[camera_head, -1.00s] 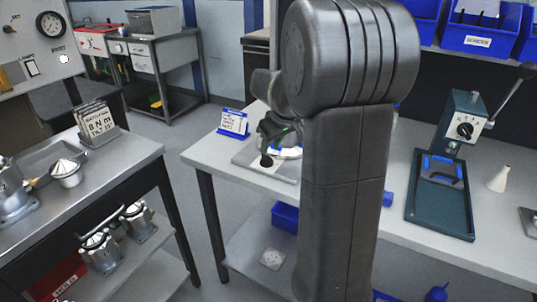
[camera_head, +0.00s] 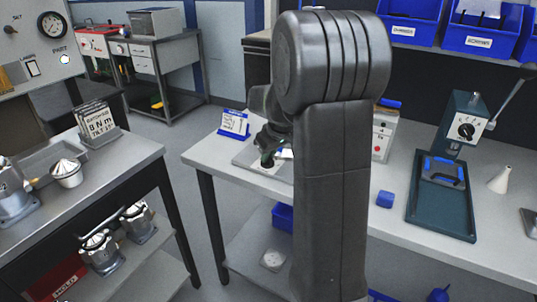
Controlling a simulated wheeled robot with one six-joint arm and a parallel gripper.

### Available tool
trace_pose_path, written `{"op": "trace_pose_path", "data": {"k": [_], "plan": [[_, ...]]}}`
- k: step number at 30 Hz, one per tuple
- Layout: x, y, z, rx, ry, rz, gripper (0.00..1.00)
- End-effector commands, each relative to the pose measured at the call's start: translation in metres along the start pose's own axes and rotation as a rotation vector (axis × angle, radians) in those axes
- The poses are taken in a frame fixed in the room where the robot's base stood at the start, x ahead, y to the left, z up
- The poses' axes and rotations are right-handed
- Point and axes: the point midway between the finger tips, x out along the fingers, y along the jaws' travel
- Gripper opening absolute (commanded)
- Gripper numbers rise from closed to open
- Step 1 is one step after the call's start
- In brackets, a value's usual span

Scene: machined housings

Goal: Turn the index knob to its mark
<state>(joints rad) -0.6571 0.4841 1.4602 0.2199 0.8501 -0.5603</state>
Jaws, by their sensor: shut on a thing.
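My gripper (camera_head: 268,157) is at the grey plate (camera_head: 245,160) on the left end of the middle bench. It points down and is shut on a small dark knob there, seemingly the index knob. The fingers and my arm hide most of the knob, and its pointer and mark cannot be made out. A pale patch shows on the plate just right of the fingers. A separate black dial knob (camera_head: 466,130) sits on the teal lever fixture (camera_head: 440,215) at the right, away from my gripper.
A blue-framed sign (camera_head: 234,123) stands behind the plate. A white cone (camera_head: 500,180) stands farther right. A left bench (camera_head: 130,155) holds metal housings, with an aisle between.

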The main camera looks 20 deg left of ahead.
Motion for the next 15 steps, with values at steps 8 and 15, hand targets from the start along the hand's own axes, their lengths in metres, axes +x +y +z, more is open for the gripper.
{"op": "trace_pose_path", "data": {"k": [8, 15], "plan": [[-0.0005, -0.0009, -0.0002, 0.044, -0.001, 0.018, 0.0], [-0.0003, -0.0021, -0.0001, 0.181, -0.002, 0.076, 0.0]]}}
